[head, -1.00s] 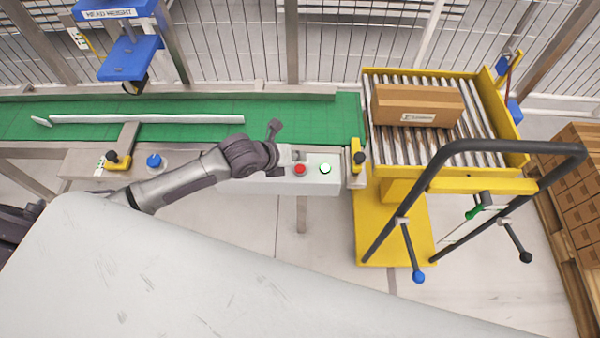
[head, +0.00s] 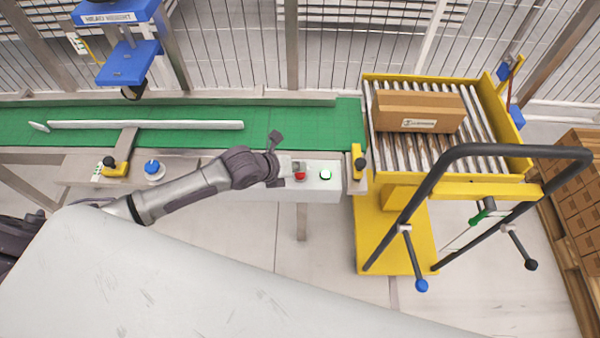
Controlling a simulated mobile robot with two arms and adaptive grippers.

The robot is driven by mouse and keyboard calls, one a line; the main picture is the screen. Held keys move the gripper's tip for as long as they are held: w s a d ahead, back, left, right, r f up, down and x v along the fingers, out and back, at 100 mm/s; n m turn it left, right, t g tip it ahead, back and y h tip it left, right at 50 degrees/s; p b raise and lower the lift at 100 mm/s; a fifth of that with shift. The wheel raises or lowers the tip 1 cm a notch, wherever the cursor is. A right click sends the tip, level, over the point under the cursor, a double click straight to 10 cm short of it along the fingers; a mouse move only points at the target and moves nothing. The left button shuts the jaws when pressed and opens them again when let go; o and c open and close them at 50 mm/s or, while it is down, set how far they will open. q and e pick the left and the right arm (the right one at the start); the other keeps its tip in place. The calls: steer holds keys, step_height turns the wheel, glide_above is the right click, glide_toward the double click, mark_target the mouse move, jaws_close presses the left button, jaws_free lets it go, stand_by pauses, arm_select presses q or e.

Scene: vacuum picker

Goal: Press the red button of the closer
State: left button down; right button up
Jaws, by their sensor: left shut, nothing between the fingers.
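The white control box (head: 322,190) is fixed along the front side of the green conveyor. On its top are the red button (head: 301,176) and, to its right, a green lit button (head: 326,174). My left gripper (head: 290,171) is shut and empty, its tip right at the red button and hiding part of it. I cannot tell whether the tip touches the button or is just above it. My right gripper does not show.
A green conveyor belt (head: 320,122) runs behind the box. A yellow roller cart (head: 395,260) with a cardboard box (head: 420,110) stands at its right end. A blue knob (head: 153,167) and a blue press-like machine (head: 128,62) are at the left. Stacked cartons (head: 580,190) stand far right.

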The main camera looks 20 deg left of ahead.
mark_target(298, 175)
arm_select(q)
steer(key=shift+f, duration=0.1)
stand_by(0.6)
steer(key=shift+f, duration=0.35)
steer(key=shift+f+b, duration=0.35)
stand_by(0.5)
steer(key=shift+r+p, duration=0.8)
steer(key=shift+p, duration=0.05)
step_height(298, 175, up, 5)
steer(key=p, duration=0.5)
